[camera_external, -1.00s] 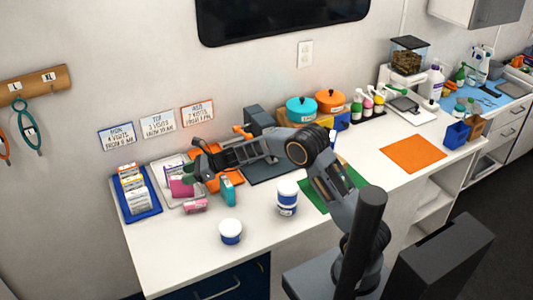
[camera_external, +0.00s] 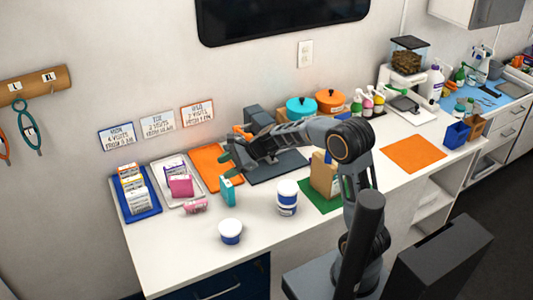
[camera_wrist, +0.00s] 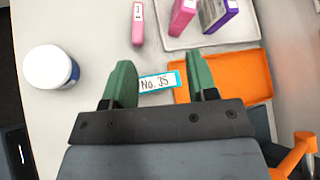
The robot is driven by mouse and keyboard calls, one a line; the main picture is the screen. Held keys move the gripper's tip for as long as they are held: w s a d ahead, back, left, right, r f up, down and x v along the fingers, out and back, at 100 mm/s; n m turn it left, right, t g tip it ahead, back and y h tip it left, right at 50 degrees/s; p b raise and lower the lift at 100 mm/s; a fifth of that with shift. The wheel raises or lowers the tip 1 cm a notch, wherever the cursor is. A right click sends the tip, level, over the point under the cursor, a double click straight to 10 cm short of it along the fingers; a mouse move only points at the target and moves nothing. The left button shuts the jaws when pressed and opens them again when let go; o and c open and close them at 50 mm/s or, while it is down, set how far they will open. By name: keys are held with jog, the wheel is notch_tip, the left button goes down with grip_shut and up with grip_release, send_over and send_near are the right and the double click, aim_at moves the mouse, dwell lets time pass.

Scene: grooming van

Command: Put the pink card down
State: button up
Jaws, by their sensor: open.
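The pink card (camera_external: 181,186) stands in the white tray (camera_external: 168,196) at the left of the counter, beside a purple-edged white card. In the wrist view the pink card (camera_wrist: 184,16) is at the top, inside the tray (camera_wrist: 236,34) and next to the purple card (camera_wrist: 217,13). My gripper (camera_external: 229,163) is to the right of the tray, above the edge of the orange mat, apart from the pink card. Its green fingers (camera_wrist: 160,70) are spread. A teal card marked No. 35 (camera_wrist: 160,81) shows between them in the picture, apparently below and not held.
A smaller pink item (camera_external: 195,206) lies in front of the tray. The teal card (camera_external: 228,191) stands near the orange mat (camera_external: 208,158). A blue tray (camera_external: 150,207) of cards is at left. White tubs (camera_external: 231,231) stand in front; the front left counter is clear.

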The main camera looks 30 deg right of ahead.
jog(key=s+d+n+h, duration=1)
jog(key=s+d+n, duration=0.7)
jog(key=s+d, duration=0.4)
jog(key=shift+d+h, duration=0.15)
jog(key=shift+h, duration=0.25)
